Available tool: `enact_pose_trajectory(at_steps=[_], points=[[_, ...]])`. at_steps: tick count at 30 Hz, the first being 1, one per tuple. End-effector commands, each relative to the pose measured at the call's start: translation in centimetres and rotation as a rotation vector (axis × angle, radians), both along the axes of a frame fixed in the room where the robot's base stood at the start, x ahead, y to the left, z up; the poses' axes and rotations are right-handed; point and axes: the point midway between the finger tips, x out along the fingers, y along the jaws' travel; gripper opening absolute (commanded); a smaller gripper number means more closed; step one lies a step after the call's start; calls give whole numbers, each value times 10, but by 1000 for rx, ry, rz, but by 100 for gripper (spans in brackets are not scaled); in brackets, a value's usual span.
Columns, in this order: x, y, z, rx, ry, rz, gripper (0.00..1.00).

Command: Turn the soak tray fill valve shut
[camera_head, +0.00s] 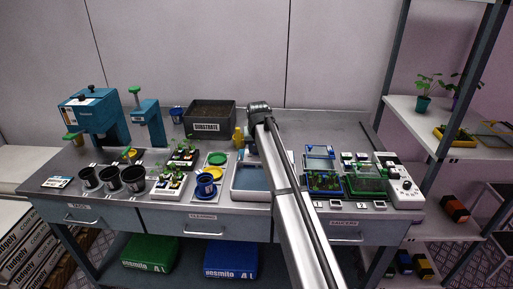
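The soak tray appears to be the pale tray (235,194) with blue-grey water in it, at the middle of the bench. My arm crosses in front of its right side. A small yellow upright thing (238,138) stands behind the tray, just left of my arm. It may belong to the fill valve, but it is too small to tell. I cannot make out a valve handle or its position. My arm rises from the bottom edge to a dark joint above the back of the bench. My gripper's fingers do not show; they seem hidden behind the arm.
A substrate box (210,117) stands behind the tray. Blue presses (93,112), black pots (133,179) and seedling racks (170,186) are on the left. A blue cup (205,185) stands close left of the tray. A blue tray (325,192) and white device (402,185) are right.

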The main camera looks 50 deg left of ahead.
Motion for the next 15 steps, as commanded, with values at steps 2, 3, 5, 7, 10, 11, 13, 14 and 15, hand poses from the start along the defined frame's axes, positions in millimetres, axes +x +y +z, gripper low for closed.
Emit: enact_pose_trajectory(at_steps=[2, 3, 5, 7, 10, 11, 13, 14, 15], points=[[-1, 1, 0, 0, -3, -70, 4], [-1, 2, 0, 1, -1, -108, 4], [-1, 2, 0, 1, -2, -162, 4], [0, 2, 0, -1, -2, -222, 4], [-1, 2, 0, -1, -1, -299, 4], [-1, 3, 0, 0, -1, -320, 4], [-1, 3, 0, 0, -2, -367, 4], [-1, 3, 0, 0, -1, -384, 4], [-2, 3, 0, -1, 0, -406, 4]])
